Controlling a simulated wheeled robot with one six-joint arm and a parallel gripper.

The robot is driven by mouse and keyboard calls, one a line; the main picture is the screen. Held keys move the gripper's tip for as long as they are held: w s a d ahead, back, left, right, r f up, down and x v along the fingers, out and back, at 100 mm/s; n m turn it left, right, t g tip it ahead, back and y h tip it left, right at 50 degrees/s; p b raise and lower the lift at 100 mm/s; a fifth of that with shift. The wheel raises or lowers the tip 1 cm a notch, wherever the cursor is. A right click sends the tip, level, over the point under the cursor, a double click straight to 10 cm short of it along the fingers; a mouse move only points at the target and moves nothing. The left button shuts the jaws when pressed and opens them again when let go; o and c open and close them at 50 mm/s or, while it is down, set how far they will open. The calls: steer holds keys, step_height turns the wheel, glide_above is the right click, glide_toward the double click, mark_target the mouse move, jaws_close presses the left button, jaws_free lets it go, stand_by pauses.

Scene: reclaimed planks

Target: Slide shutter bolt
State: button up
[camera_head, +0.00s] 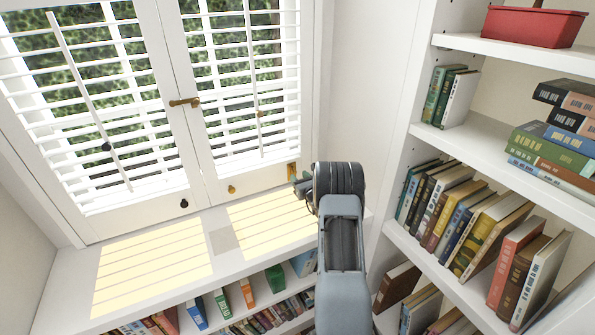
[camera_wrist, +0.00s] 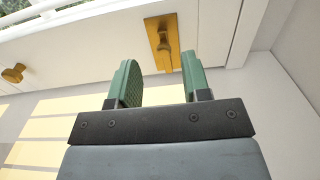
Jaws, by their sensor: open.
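The white shutters (camera_head: 205,165) stand closed in the window. A brass bolt (camera_wrist: 163,45) on an upright plate is at the lower right corner of the right shutter; it also shows in the head view (camera_head: 292,170). Its small knob sticks out from the plate. My gripper (camera_wrist: 160,66) is open and empty, with green pads. In the wrist view the bolt lies just beyond the fingertips, between their lines. I cannot tell whether a pad touches it. In the head view my gripper (camera_head: 301,184) is just below the bolt, partly hidden by my wrist.
A brass latch (camera_head: 185,101) spans the shutters' meeting edge. A brass knob (camera_head: 231,189) and a dark knob (camera_head: 184,203) are on the lower rails. The sunlit sill (camera_head: 222,241) below is clear. A bookshelf (camera_head: 480,131) stands close on the right.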

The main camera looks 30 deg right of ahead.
mark_target(295, 172)
steer(key=w, duration=0.2)
steer(key=w+d, duration=0.1)
steer(key=w, duration=0.1)
steer(key=shift+f, duration=0.3)
steer(key=shift+w+r, duration=0.1)
steer(key=shift+w, duration=0.4)
steer(key=shift+s+a+r, duration=0.1)
steer(key=shift+a, duration=0.05)
steer(key=c, duration=0.4)
jaws_close()
